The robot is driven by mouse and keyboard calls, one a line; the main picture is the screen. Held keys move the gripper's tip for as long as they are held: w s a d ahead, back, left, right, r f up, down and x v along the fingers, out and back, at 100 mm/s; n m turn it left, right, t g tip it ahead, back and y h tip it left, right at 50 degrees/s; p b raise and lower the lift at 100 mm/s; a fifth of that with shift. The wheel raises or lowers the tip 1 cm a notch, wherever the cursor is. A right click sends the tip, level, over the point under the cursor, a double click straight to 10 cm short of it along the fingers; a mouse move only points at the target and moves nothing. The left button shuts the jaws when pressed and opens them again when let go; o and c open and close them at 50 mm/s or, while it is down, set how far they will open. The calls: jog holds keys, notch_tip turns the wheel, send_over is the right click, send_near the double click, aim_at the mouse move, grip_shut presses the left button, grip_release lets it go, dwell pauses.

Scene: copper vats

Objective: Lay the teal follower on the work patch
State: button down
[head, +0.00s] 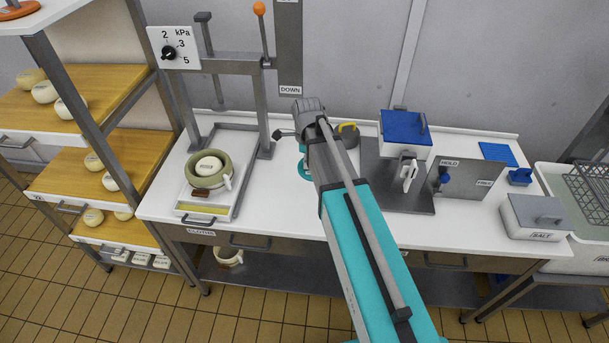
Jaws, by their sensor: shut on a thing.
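My arm reaches up over the middle of the white counter, and its wrist hides most of my gripper (303,137). A curved teal edge, taken as the teal follower (303,149), shows just left of the wrist. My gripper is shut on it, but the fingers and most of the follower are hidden. Whether the follower touches the counter cannot be told. No marked work patch can be made out with certainty; bare white counter (270,185) lies left of my arm.
A press with a green ring mould (207,170) on a tray stands at the left. A yellow-handled dark item (348,134), blue-lidded box (405,133), HOLD/FREE panel (467,180), blue square (498,153) and salt box (536,217) stand right of my wrist.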

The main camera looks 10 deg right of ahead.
jog(key=shift+f, duration=0.1)
jog(key=b, duration=0.9)
send_near(305, 194)
jog(key=shift+f, duration=0.1)
jog(key=shift+f, duration=0.1)
jog(key=shift+f+b, duration=2)
jog(key=shift+f, duration=0.1)
jog(key=shift+f+b, duration=0.75)
dwell(0.3)
jog(key=c, duration=0.6)
grip_release()
jog(key=shift+r, duration=0.1)
